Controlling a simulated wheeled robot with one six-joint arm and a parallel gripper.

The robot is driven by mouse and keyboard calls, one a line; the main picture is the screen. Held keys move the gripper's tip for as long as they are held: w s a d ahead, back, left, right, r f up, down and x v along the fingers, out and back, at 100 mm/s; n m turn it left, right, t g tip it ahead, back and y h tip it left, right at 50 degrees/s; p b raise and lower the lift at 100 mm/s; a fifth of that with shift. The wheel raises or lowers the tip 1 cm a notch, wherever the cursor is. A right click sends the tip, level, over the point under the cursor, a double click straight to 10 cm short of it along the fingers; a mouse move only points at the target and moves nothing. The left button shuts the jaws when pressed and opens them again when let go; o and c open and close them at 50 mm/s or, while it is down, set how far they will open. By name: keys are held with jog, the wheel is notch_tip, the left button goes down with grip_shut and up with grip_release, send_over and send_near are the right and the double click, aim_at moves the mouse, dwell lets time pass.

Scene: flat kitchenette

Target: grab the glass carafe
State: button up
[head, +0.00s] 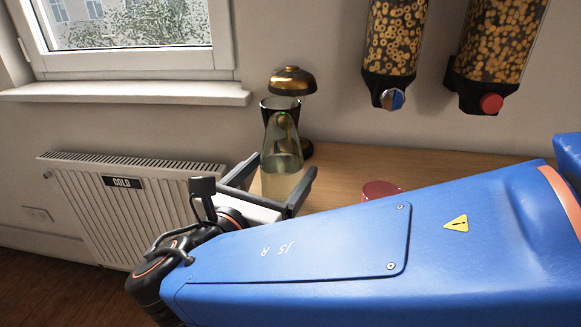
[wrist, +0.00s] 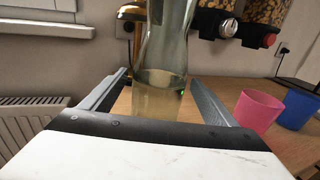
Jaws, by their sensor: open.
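The glass carafe (head: 281,160) stands upright on the wooden counter, near its left end. It is clear, narrow at the neck, with pale liquid low inside. In the wrist view the carafe (wrist: 163,65) rises between the fingers, its top cut off by the frame. My gripper (head: 277,182) is open, with one finger on each side of the carafe's lower part. In the wrist view a gap shows between the carafe and each finger of my gripper (wrist: 160,85).
A pink cup (wrist: 257,110) and a blue cup (wrist: 298,108) stand to the right on the counter (head: 440,164). Two cereal dispensers (head: 395,40) hang on the wall. A radiator (head: 120,205) is at left under the window.

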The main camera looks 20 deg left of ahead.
aim_at(290, 157)
jog(key=shift+w+a, duration=0.1)
jog(key=shift+w, duration=2.7)
jog(key=c, duration=1.9)
jog(key=shift+r, duration=0.2)
